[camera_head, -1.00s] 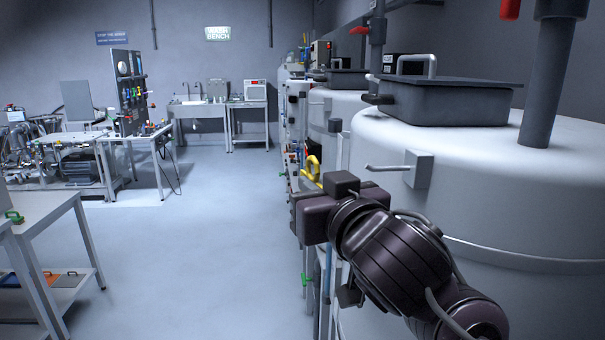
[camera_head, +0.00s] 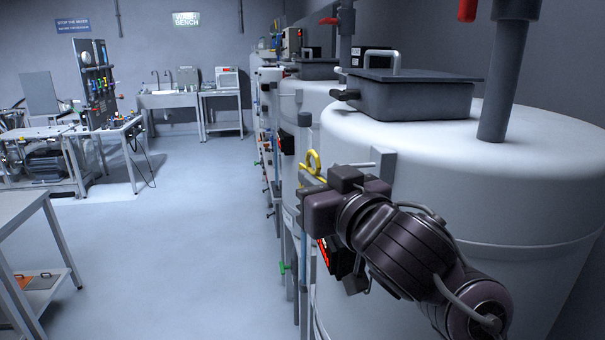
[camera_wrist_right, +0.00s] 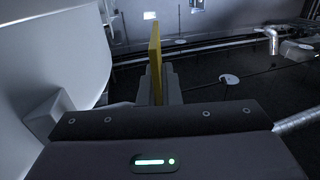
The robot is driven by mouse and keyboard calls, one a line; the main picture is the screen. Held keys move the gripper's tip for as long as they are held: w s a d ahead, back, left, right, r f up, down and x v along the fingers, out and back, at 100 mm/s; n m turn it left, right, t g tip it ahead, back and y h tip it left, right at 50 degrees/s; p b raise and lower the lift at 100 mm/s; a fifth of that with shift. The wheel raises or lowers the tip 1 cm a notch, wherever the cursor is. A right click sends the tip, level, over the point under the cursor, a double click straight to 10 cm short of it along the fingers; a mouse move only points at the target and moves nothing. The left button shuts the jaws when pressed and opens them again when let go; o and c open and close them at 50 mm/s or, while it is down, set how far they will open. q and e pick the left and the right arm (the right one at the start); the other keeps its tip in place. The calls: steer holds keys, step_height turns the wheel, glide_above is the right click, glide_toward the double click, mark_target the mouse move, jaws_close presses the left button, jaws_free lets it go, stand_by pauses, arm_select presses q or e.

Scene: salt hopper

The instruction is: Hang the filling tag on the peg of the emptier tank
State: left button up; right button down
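The yellow filling tag (camera_head: 314,162), with a ring-shaped top, stands up from my right gripper (camera_head: 313,183). In the right wrist view the tag (camera_wrist_right: 155,58) is edge-on between the closed fingers (camera_wrist_right: 157,87). The large white near tank (camera_head: 460,195) has a bracket (camera_head: 384,161) with a thin grey peg (camera_head: 357,165) pointing left. The tag is left of the peg in the picture, apart from it. My wrist hides the area below the bracket. A second white tank (camera_head: 312,100) stands behind. Fill levels cannot be read clearly. My left gripper is not in view.
A dark lidded hopper box (camera_head: 415,98) and a grey pipe (camera_head: 503,80) stand on the near tank. A grey table (camera_head: 20,212) is at left. The floor (camera_head: 190,240) between is clear.

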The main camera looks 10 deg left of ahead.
steer(key=w+d+p, duration=0.2)
steer(key=d+p, duration=0.1)
steer(key=d, duration=0.3)
steer(key=shift+f, duration=0.3)
stand_by(0.3)
steer(key=shift+a, duration=0.1)
stand_by(0.5)
steer(key=c, duration=1.6)
jaws_free()
steer(key=shift+o, duration=0.2)
steer(key=shift+s, duration=0.1)
